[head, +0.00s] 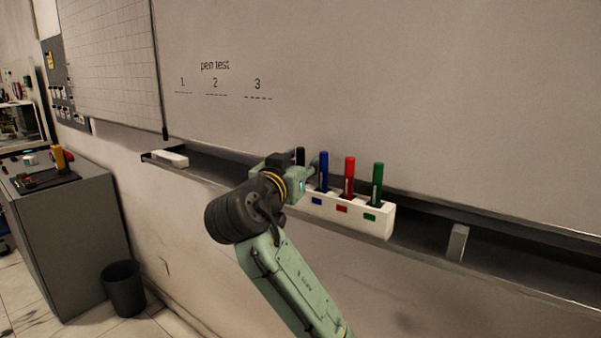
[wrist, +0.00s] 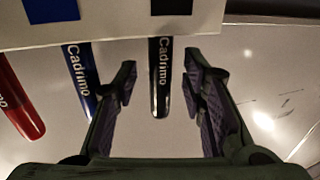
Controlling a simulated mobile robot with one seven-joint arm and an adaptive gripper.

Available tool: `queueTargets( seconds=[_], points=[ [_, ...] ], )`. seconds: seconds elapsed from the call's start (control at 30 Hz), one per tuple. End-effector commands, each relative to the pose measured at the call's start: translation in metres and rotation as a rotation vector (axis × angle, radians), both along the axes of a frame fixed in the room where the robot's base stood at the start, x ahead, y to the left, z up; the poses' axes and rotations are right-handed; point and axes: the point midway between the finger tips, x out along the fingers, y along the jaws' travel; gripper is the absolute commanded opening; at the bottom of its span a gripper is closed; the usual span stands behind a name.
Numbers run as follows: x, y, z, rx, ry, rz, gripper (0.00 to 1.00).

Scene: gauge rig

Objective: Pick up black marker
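The black marker (head: 300,156) stands upright at the left end of the white holder (head: 388,222) on the whiteboard tray. My gripper (head: 308,166) is in front of it and hides most of it. In the wrist view the black marker (wrist: 160,80) lies between the two open fingers of my gripper (wrist: 158,82). Gaps show on both sides, and neither finger appears to touch it. Its lower part sits in the holder (wrist: 110,30).
Blue (head: 324,172), red (head: 349,177) and green (head: 377,184) markers stand in the same holder to the right. The blue marker (wrist: 80,80) is close beside one finger. An eraser (head: 170,159) lies on the tray (head: 215,172). A small light block (head: 457,243) is at the right.

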Motion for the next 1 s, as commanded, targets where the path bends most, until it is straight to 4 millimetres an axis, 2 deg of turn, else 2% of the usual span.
queueTargets(
  seconds=[0.07,0.63,1.0],
  points=[
    [-0.0002,0.0003,-0.0002,0.0,0.0,0.0,0.38],
    [-0.0006,0.0004,0.0001,-0.001,-0.001,0.0,0.01],
    [-0.0006,0.0009,0.0042,-0.002,-0.002,0.001,0.0]
  ],
)
